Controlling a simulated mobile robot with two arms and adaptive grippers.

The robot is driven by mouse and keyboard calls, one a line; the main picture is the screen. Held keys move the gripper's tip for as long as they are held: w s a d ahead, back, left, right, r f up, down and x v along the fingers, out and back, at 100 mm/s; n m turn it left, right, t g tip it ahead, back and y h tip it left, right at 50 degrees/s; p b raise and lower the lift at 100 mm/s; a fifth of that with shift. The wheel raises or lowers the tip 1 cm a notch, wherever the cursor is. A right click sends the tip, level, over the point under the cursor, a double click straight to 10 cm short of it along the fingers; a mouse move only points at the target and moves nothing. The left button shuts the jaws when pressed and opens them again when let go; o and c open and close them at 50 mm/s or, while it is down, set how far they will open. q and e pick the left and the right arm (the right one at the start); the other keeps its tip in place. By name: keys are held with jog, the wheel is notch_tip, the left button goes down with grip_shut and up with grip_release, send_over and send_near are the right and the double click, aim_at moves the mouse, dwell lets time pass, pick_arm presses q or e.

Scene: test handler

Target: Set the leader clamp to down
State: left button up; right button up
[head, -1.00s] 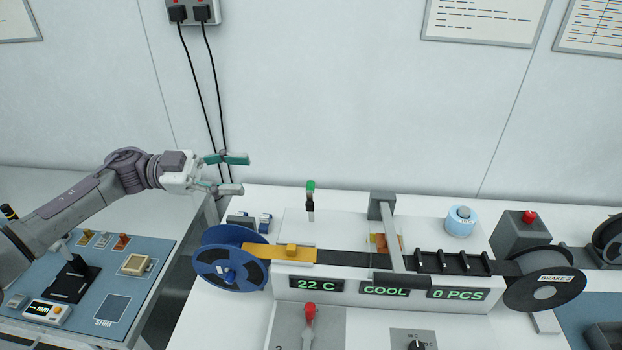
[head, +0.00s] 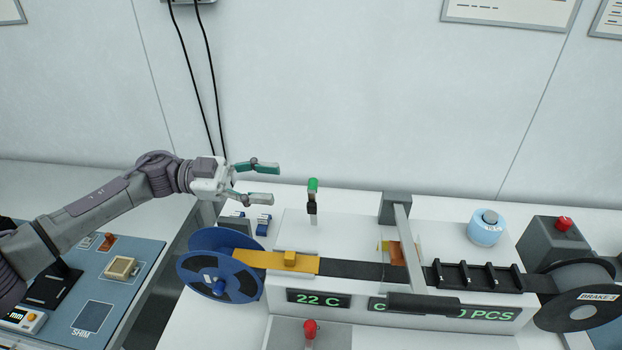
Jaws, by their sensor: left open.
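A small upright lever with a green top (head: 313,188) and dark stem stands behind the tape track; it looks like the leader clamp. My right gripper is out of view.
A slanted grey bar (head: 407,248) crosses the track from a grey post. A red-knobbed lever (head: 310,332) stands in front. A blue-white canister (head: 486,228) and a black reel (head: 580,300) are right. Displays (head: 320,299) read 22 C; the middle one is partly covered.

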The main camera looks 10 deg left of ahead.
aim_at(311, 185)
pick_arm(q)
jog(key=d+p, duration=0.3)
jog(key=d, duration=0.5)
jog(key=shift+w+d+f, duration=0.1)
jog(key=shift+d, duration=0.25)
jog(key=shift+a, duration=0.1)
jog(key=c, duration=0.5)
grip_shut()
